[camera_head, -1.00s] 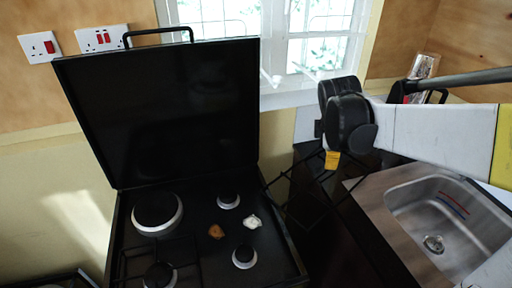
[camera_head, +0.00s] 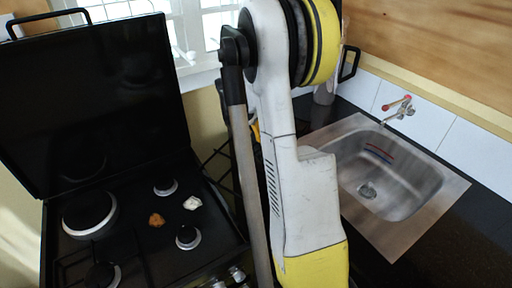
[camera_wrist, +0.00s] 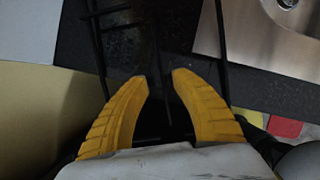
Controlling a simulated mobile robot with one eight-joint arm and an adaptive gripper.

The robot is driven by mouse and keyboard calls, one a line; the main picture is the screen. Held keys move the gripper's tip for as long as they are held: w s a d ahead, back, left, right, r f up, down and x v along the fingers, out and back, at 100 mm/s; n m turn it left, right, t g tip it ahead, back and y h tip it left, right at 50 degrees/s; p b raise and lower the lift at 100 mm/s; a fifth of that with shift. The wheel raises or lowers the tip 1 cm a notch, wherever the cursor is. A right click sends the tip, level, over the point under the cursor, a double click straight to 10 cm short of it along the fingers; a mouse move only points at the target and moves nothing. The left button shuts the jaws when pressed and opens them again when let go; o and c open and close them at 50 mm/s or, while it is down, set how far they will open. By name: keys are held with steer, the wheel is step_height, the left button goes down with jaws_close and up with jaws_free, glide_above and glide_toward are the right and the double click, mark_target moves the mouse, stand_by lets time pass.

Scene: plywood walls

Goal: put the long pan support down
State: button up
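The long pan support, a black wire grate, is at my gripper; in the wrist view its thin bars (camera_wrist: 157,45) run away from between the yellow fingers. In the head view part of the grate (camera_head: 213,158) shows right of the hob, in front of the cream wall; my arm hides the rest. My gripper (camera_wrist: 160,78) has its fingertips close together around a middle bar and appears shut on the grate. The exact contact is dark and hard to see. The grate appears tilted and in the air.
The black hob (camera_head: 143,233) with its raised lid (camera_head: 95,100) stands at left. A brown lump (camera_head: 156,220) and a white lump (camera_head: 192,202) lie between its burners. A steel sink (camera_head: 440,195) with a tap (camera_head: 398,110) is at right, set in the dark worktop (camera_head: 490,235).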

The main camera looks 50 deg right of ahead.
steer(key=b+x, duration=0.2)
steer(key=x, duration=0.2)
steer(key=shift+s+d+f, duration=0.1)
steer(key=shift+f, duration=0.25)
steer(key=shift+r, duration=0.1)
jaws_close()
steer(key=shift+r+p, duration=0.3)
steer(key=shift+r, duration=0.2)
steer(key=r+p, duration=0.1)
steer(key=r, duration=0.2)
steer(key=shift+s+d+r+p, duration=0.1)
steer(key=shift+s+r+p, duration=0.25)
steer(key=shift+p, duration=0.05)
steer(key=s+d+r+p, duration=0.2)
steer(key=s+r, duration=0.4)
steer(key=s, duration=0.4)
steer(key=shift+s+d+r+p, duration=0.2)
steer(key=shift+s+d+p, duration=0.15)
steer(key=shift+p, duration=0.25)
